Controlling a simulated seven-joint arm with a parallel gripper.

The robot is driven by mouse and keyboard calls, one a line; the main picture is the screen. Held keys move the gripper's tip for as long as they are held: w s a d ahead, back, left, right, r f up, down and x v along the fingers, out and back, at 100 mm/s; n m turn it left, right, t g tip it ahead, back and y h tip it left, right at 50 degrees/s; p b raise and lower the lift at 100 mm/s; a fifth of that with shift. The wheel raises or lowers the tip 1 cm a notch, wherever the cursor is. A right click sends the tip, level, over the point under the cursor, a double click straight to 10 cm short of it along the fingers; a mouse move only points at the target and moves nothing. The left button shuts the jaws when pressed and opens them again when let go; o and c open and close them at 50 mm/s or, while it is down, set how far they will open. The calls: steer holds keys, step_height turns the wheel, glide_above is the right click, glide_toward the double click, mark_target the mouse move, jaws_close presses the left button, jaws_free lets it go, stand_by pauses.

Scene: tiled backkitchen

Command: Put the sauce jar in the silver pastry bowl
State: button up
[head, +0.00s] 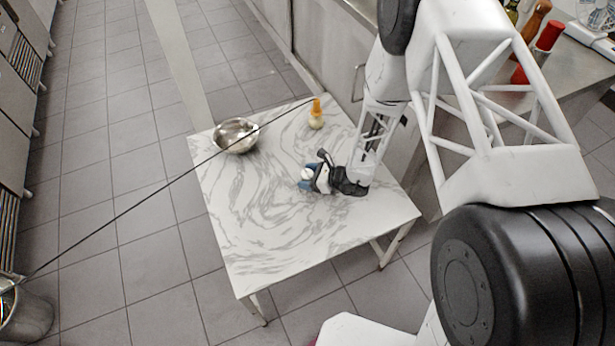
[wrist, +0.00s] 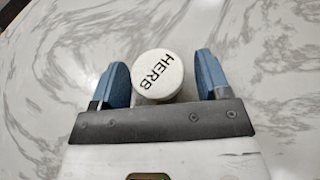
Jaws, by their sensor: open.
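The silver bowl (head: 222,138) stands near the far left edge of the marble-top table. My gripper (head: 310,182) is low over the middle right of the table. In the wrist view my open gripper (wrist: 162,80) has a blue finger on each side of a round white lid marked HERB (wrist: 158,75). Small gaps show between lid and fingers. The body below the lid is hidden. No label reading sauce can be made out.
The marble-top table (head: 260,235) is clear at its front and left. A steel counter (head: 565,75) at the right holds bottles and a red-topped mill. A thin dark line crosses the view over the bowl. A metal bin (head: 25,315) stands at the lower left.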

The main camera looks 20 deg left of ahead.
steer(key=shift+v, duration=5.9)
steer(key=shift+d, duration=0.1)
steer(key=shift+r, duration=0.5)
steer(key=s+d+r+n+g+h, duration=0.1)
steer(key=s+d+r+n, duration=0.15)
steer(key=r, duration=0.65)
steer(key=s+d+r+n+g+h, duration=0.15)
steer(key=d+r+n, duration=0.25)
steer(key=r, duration=0.5)
steer(key=s+d+r+n+h, duration=0.2)
steer(key=d+r+n, duration=0.2)
steer(key=r, duration=0.4)
steer(key=s+d+r+n+t+h, duration=0.5)
steer(key=s+d+r+n+h, duration=0.2)
steer(key=s+d+r, duration=1.2)
steer(key=shift+d+r+h, duration=0.35)
steer(key=shift+r+h, duration=0.05)
steer(key=shift+h, duration=0.65)
